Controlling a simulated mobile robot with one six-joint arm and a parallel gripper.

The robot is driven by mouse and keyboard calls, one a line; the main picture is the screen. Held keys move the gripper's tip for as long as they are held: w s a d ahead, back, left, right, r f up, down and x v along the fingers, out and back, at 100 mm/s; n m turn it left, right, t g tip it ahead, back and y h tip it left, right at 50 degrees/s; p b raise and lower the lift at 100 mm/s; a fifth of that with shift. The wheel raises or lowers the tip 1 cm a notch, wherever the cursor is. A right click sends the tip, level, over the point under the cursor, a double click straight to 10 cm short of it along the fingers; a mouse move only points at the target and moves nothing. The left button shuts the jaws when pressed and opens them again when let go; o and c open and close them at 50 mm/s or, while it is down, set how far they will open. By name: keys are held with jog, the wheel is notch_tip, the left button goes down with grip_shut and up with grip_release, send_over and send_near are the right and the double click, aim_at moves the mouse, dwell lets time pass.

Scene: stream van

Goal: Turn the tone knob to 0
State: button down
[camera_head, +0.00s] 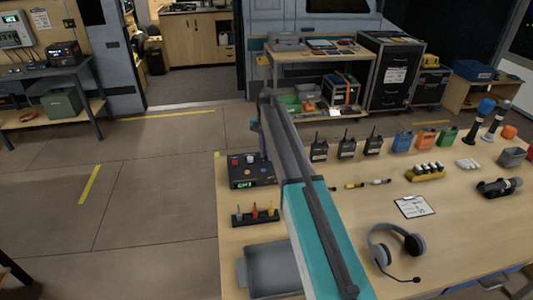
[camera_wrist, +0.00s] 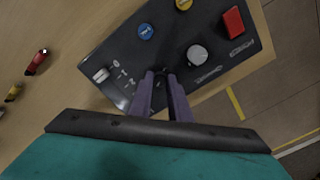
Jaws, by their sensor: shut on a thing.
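The black control box (camera_wrist: 160,40) lies on the wooden table, and it also shows in the head view (camera_head: 240,182). My gripper (camera_wrist: 161,74) has its two purple fingers down at the box's face. They are shut on a small dark knob there, apparently the tone knob. The fingers hide most of the knob, and its pointer cannot be read. Pale scale marks (camera_wrist: 121,74) are printed on the panel left of the fingertips, too small to read. In the head view my arm hides the fingertips.
Close by on the box are a grey round knob (camera_wrist: 197,55), a pale switch (camera_wrist: 102,74), a blue button (camera_wrist: 146,31), a yellow button (camera_wrist: 183,4) and a red switch (camera_wrist: 232,21). Radios (camera_head: 345,149) and a headset (camera_head: 395,246) are to the right on the table.

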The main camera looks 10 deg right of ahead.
jog(key=n, duration=0.6)
jog(key=shift+d, duration=0.2)
jog(key=n, duration=0.6)
jog(key=shift+w+n, duration=0.1)
jog(key=shift+n, duration=0.3)
jog(key=shift+r, duration=0.1)
jog(key=c, duration=1.7)
grip_release()
jog(key=shift+a, duration=0.1)
jog(key=shift+o, duration=0.2)
notch_tip(320, 180, up, 14)
jog(key=b, duration=0.3)
